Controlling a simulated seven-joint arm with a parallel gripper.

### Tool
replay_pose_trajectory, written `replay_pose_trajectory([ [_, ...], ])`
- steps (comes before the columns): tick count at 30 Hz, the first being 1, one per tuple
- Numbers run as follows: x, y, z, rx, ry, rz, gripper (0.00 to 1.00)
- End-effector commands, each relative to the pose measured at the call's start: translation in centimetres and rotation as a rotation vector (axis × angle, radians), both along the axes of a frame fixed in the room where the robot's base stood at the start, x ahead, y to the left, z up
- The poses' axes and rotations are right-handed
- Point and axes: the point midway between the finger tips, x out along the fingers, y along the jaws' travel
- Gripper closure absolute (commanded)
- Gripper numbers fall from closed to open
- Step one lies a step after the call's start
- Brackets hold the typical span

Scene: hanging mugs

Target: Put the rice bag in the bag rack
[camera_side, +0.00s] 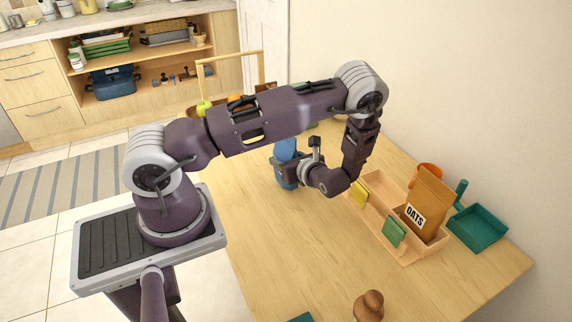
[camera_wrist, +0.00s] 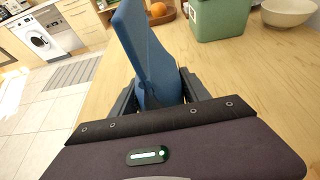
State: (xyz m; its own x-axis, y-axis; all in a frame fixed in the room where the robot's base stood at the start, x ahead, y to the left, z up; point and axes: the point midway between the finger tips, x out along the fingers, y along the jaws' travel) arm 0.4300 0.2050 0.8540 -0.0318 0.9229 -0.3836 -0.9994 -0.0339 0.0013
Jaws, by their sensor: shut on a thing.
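A blue bag (camera_wrist: 148,50), which I take for the rice bag, is between the fingers of my gripper (camera_wrist: 158,92) in the wrist view. My gripper (camera_side: 290,166) is shut on it. It leans in the wrist view, and no label on it can be read. In the side view the blue bag (camera_side: 286,150) is partly hidden by my gripper, and I cannot tell whether it touches the table. The wooden bag rack (camera_side: 378,213) stands to the right, apart from the bag. A brown OATS bag (camera_side: 428,200) stands upright in the rack's right part.
Yellow (camera_side: 359,193) and green (camera_side: 394,231) pieces are at the rack's near side. A brown knobbed object (camera_side: 369,305) stands at the front. A green box (camera_wrist: 218,18) and a bowl (camera_wrist: 290,12) are farther back.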

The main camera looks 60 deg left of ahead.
Motion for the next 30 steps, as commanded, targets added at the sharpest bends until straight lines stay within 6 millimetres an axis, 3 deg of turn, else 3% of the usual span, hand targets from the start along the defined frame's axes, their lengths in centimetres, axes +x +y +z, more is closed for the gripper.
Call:
replay_pose_trajectory([
  [3,0.0,0.1,-1.2,0.003,-0.001,-0.001,1.00],
  [13,0.0,0.1,-1.5,0.004,-0.001,0.000,1.00],
  [14,0.0,0.0,-1.5,0.001,-0.001,0.000,0.40],
  [16,0.0,0.0,-1.5,0.001,-0.001,0.000,0.26],
  [26,0.0,0.0,-1.6,0.000,-0.001,0.000,0.24],
  [30,0.2,-2.2,-0.7,0.000,-0.003,-0.004,0.24],
])
